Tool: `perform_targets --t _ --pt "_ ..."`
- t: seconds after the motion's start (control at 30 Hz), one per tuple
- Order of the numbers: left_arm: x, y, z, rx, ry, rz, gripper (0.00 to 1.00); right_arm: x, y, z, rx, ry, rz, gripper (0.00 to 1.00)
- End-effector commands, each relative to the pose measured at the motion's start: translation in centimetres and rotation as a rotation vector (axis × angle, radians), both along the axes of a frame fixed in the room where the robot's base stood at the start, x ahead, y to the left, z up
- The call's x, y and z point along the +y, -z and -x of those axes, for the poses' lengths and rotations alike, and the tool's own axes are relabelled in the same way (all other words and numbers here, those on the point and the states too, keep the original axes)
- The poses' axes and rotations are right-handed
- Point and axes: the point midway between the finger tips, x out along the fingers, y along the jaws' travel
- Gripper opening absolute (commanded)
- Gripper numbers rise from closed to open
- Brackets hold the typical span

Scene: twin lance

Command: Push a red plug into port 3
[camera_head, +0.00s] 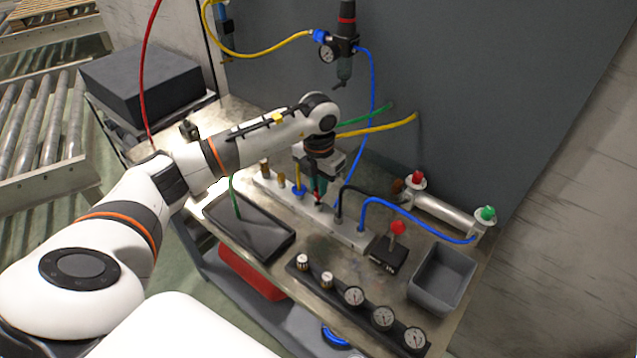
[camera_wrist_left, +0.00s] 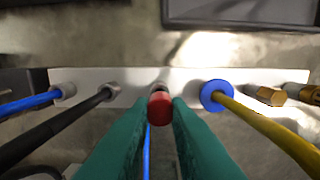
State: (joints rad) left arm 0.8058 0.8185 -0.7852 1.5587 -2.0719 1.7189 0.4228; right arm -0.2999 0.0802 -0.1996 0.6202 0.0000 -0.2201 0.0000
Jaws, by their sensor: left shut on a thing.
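The red plug (camera_wrist_left: 160,108) is pinched between the green fingertips of my left gripper (camera_head: 319,190), which is shut on it. The plug is over the pale port block (camera_wrist_left: 135,78), in line with a port between the black hose and the yellow hose's blue collar. Part of that port's rim shows just beyond the plug. The plug's lower end is hidden, so I cannot tell whether it touches or enters the port. In the head view, the block (camera_head: 350,236) runs across the bench below my gripper. My right gripper is not in view.
A black hose (camera_wrist_left: 60,128) and a yellow hose (camera_wrist_left: 262,125) flank my fingers closely. Brass fittings (camera_wrist_left: 270,96) stand further along the block. A dark tray (camera_head: 265,235), a red-knobbed valve (camera_head: 397,228), gauges (camera_head: 383,317) and a grey bin (camera_head: 442,278) surround the block.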

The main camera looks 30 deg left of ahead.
Motion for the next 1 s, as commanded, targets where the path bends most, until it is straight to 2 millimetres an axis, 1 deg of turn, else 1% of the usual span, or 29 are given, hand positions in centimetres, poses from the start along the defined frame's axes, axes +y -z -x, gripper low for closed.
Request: perform_targets --t 0.27,1.0 --pt "0.0 0.2 0.0 0.0 0.0 0.0 0.0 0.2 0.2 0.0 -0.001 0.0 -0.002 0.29" --pt "0.0 2.1 0.0 0.0 0.0 0.0 0.0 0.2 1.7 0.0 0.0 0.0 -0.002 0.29"
